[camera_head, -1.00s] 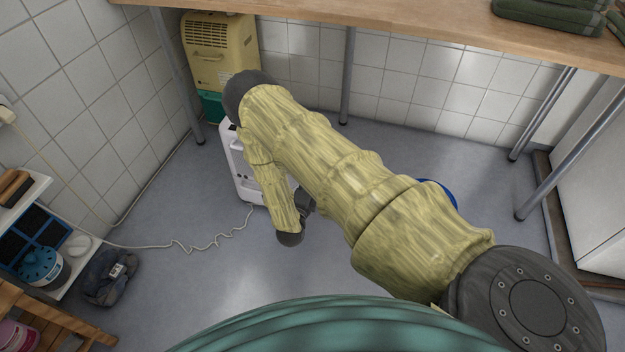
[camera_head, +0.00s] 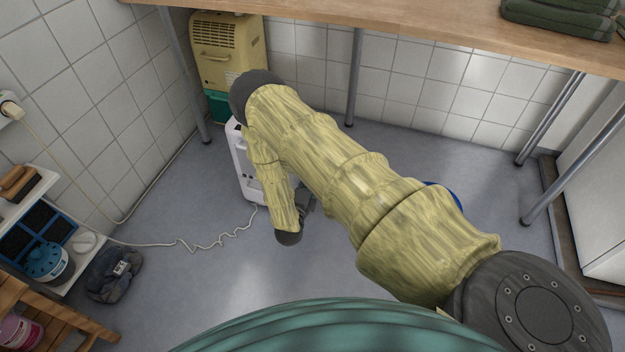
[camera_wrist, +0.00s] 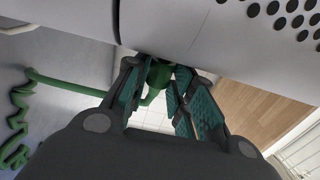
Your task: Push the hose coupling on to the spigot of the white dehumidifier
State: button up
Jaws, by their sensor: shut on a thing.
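The white dehumidifier (camera_head: 243,172) stands on the floor, its right side mostly hidden behind my arm. In the wrist view its pale casing (camera_wrist: 175,25) with round dark holes fills the top. My gripper (camera_wrist: 158,70) has teal-padded fingers shut on the green hose coupling (camera_wrist: 159,76), close to the casing. In the head view my gripper (camera_head: 306,203) is a small dark shape beside the dehumidifier; the coupling is not visible there. I cannot see the spigot, nor whether the coupling touches it. A green hose (camera_wrist: 62,84) shows at left in the wrist view.
A yellow unit (camera_head: 229,55) on a green base stands behind, beneath the wooden worktop (camera_head: 400,30) with its metal legs. A pale cord (camera_head: 190,246) crosses the floor. A shelf (camera_head: 85,262) and dark cloth bundle (camera_head: 113,275) are at left. Floor in front is clear.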

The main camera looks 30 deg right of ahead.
jog(key=shift+w+a, duration=0.1)
jog(key=shift+w, duration=0.05)
jog(key=o, duration=1)
jog(key=shift+a, duration=0.1)
jog(key=v, duration=1.2)
